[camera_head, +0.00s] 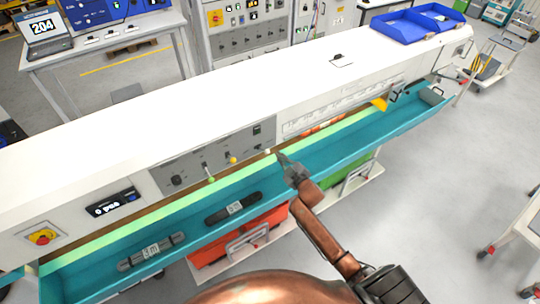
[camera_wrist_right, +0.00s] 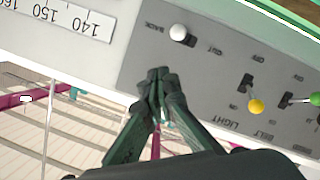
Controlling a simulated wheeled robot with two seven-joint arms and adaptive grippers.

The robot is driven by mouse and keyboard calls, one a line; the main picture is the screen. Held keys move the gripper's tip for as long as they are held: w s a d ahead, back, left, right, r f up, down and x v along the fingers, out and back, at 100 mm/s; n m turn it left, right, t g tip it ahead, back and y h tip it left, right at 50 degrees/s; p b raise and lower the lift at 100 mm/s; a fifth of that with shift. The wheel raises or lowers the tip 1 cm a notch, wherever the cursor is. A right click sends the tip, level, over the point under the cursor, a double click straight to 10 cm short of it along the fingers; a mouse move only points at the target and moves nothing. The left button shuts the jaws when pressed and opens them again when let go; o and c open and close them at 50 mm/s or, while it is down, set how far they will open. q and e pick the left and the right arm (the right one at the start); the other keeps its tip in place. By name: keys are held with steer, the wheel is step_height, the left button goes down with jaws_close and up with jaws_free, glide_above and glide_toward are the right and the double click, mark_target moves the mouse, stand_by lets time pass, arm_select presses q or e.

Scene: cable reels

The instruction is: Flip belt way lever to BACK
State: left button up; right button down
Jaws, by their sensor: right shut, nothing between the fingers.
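The grey switch panel (camera_head: 190,166) is on the front of the long white machine. A lever with a white ball knob (camera_wrist_right: 178,32) sits beside the BACK label (camera_wrist_right: 157,26); its knob lies toward that label from its dark slot. The knob also shows in the head view (camera_head: 268,151). My right gripper (camera_head: 281,156) is close to this knob, just right of it in the head view. In the wrist view my right gripper (camera_wrist_right: 158,76) is shut and empty, with a gap between its tips and the knob. My left gripper is not in view.
A yellow-knobbed lever (camera_wrist_right: 256,105) and a green-knobbed lever (camera_wrist_right: 315,98) stand on the same panel. A ruler strip (camera_wrist_right: 75,20) is beside the panel.

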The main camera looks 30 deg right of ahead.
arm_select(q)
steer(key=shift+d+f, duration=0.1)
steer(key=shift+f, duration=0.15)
arm_select(e)
steer(key=shift+s+d+r, duration=0.2)
steer(key=shift+s+d, duration=0.25)
steer(key=shift+s, duration=0.1)
steer(key=shift+s+d+r, duration=0.15)
steer(key=shift+s+d, duration=0.25)
steer(key=shift+s, duration=0.15)
